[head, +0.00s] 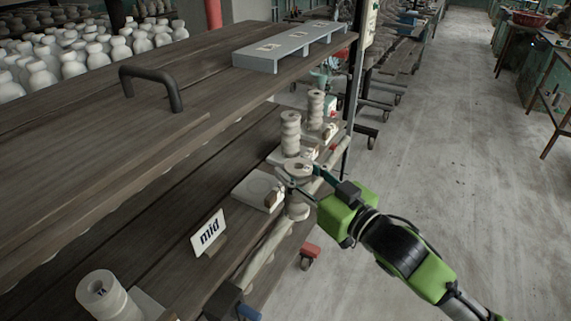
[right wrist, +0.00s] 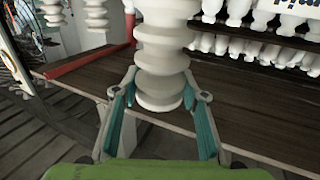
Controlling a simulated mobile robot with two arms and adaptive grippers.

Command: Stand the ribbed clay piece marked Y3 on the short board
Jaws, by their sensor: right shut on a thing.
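My right gripper (head: 300,182) is shut on a pale ribbed clay piece (head: 298,210) and holds it upright at the rack's right edge. In the right wrist view the teal fingers (right wrist: 165,92) close around the ribbed piece (right wrist: 160,62). No mark on it is legible to me. Two more ribbed pieces, one nearer (head: 290,135) and one farther (head: 315,104), stand upright just beyond the gripper. A low grey board on feet (head: 300,42) lies on the top shelf with small labels; I cannot tell if it is the short board. My left gripper is not in view.
A dark handle (head: 150,85) stands on the top shelf. Open floor (head: 450,150) lies right.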

